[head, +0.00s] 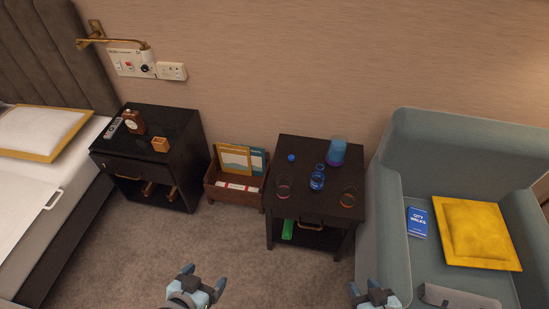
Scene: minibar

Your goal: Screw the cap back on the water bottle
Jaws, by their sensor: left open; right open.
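A small blue bottle (317,181) stands on the dark side table (307,148) in the middle; its top looks open. A small round blue cap (291,157) lies on the same table, behind and left of the bottle and apart from it. My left gripper (204,277) is open and empty over the carpet at the bottom, left of the table. My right gripper (363,287) is open and empty at the bottom edge, in front of and right of the table. Both are well away from bottle and cap.
Two clear glasses, left (283,187) and right (348,197), flank the bottle; a larger blue-purple container (337,151) stands behind. A wooden magazine box (219,194) and nightstand (177,120) are left, a grey-green armchair (393,232) right. Carpet before the table is clear.

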